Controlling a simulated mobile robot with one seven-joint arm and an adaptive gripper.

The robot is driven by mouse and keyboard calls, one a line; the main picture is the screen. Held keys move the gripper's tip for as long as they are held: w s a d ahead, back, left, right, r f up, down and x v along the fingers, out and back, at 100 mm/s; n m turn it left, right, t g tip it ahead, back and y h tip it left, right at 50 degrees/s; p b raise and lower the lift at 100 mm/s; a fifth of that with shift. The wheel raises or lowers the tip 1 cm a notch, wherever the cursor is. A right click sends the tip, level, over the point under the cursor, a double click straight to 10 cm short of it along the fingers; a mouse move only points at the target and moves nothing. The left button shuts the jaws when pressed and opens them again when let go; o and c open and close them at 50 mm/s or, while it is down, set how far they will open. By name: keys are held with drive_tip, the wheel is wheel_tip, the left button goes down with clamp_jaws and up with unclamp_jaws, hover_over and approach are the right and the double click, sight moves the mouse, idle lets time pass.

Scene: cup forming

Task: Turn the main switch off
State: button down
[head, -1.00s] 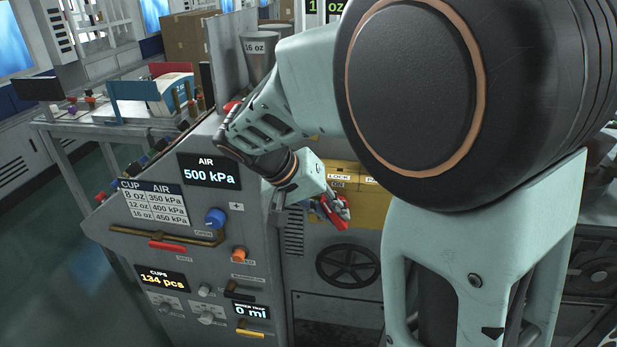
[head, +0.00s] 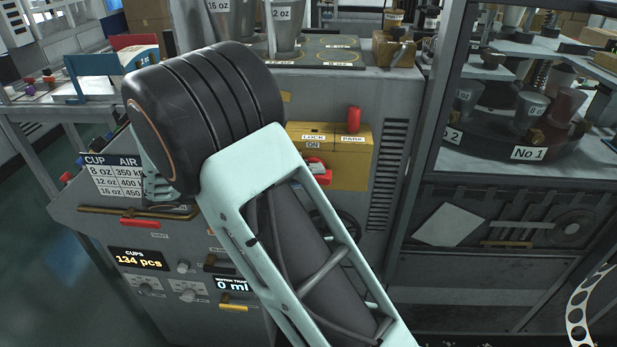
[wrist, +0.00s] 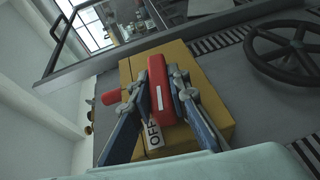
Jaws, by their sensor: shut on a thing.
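My gripper (wrist: 161,86) is shut on this handle, with one blue-grey finger on each side. My arm hides most of the gripper there.
A red lever (head: 353,120) stands on the box by the "PARK" label. A dark handwheel (wrist: 288,54) is close to the box. Metal cups (head: 284,30) stand on the machine top.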

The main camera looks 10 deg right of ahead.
drive_tip(key=shift+w+n+h, duration=0.1)
drive_tip(key=shift+n+h, duration=0.2)
drive_tip(key=shift+h, duration=0.4)
drive_tip(key=c, duration=1.8)
unclamp_jaws()
drive_tip(key=shift+c, duration=0.2)
drive_tip(key=s+a, duration=0.1)
drive_tip(key=a, duration=1.1)
drive_tip(key=shift+s+d+f, duration=0.1)
drive_tip(key=shift+f, duration=0.05)
